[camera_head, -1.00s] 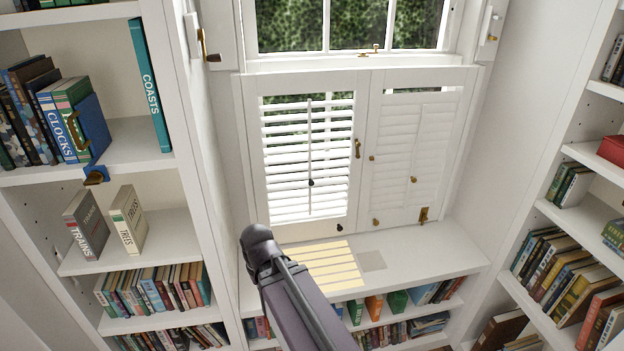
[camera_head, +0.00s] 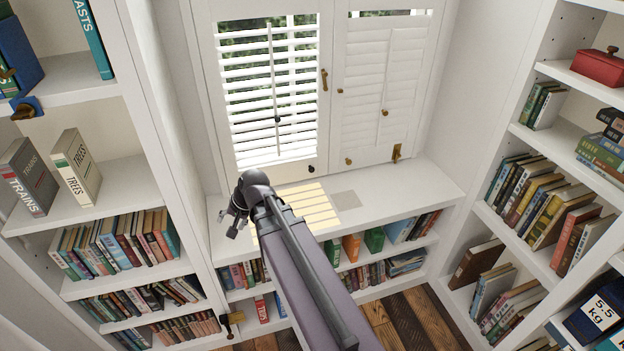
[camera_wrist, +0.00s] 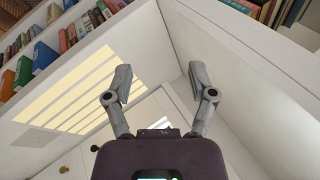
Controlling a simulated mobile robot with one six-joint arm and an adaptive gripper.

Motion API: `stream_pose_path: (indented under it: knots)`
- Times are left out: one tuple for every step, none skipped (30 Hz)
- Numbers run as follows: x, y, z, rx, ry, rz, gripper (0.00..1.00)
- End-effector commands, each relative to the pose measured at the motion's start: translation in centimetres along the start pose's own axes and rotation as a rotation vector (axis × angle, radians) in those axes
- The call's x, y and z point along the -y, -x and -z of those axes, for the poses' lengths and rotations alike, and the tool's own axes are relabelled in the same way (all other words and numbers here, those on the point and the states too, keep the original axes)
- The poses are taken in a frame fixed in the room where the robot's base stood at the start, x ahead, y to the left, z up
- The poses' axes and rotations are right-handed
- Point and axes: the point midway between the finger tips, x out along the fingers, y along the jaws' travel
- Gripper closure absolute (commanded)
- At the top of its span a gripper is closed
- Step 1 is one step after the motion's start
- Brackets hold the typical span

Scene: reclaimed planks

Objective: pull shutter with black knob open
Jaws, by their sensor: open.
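The left shutter (camera_head: 270,95) is white with open louvres and looks closed in the window frame. A black knob (camera_head: 311,169) sits on its bottom rail near the right corner. Another dark knob (camera_head: 278,119) is on its tilt rod. The right shutter (camera_head: 375,90) has brass knobs, one of them low at its left side (camera_head: 348,161). My gripper (camera_head: 232,222) is at the left end of the sill, below and left of the black knob. In the wrist view its fingers (camera_wrist: 161,88) are spread and empty; a small dark knob (camera_wrist: 95,148) shows beyond them.
The white sill (camera_head: 400,185) is clear, with sun stripes on it. Low shelves with books (camera_head: 375,260) run beneath it. A left bookcase (camera_head: 150,165) stands close beside my gripper. A right bookcase (camera_head: 545,130) flanks the other side. A brass catch (camera_head: 397,152) is on the right shutter.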

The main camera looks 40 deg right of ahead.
Motion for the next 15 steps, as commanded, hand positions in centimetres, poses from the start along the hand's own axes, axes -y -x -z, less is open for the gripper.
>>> stream_pose_path:
  knots:
    - [-0.7, -1.5, 0.9, -0.018, -0.052, 0.034, 0.28]
    - [-0.8, -1.8, 1.4, -0.028, -0.084, 0.056, 0.28]
    - [-1.0, -2.2, 2.1, -0.04, -0.128, 0.085, 0.28]
    - [-1.2, -2.5, 2.6, -0.05, -0.161, 0.109, 0.28]
    - [-1.3, -2.9, 3.1, -0.059, -0.194, 0.13, 0.28]
    - [-1.5, -3.2, 3.8, -0.071, -0.238, 0.161, 0.28]
    - [-1.7, -3.5, 4.4, -0.079, -0.271, 0.184, 0.28]
    - [-1.9, -3.7, 4.9, -0.088, -0.305, 0.206, 0.28]
    - [-2.2, -4.1, 5.6, -0.098, -0.349, 0.237, 0.28]
    - [-2.4, -4.3, 6.2, -0.107, -0.382, 0.261, 0.28]
    - [-2.6, -4.5, 6.7, -0.114, -0.417, 0.283, 0.28]
    - [-3.0, -4.8, 7.5, -0.124, -0.461, 0.315, 0.28]
    - [-3.2, -5.0, 8.0, -0.13, -0.494, 0.339, 0.28]
    - [-3.5, -5.1, 8.6, -0.138, -0.529, 0.362, 0.28]
    - [-3.9, -5.3, 9.4, -0.146, -0.575, 0.394, 0.28]
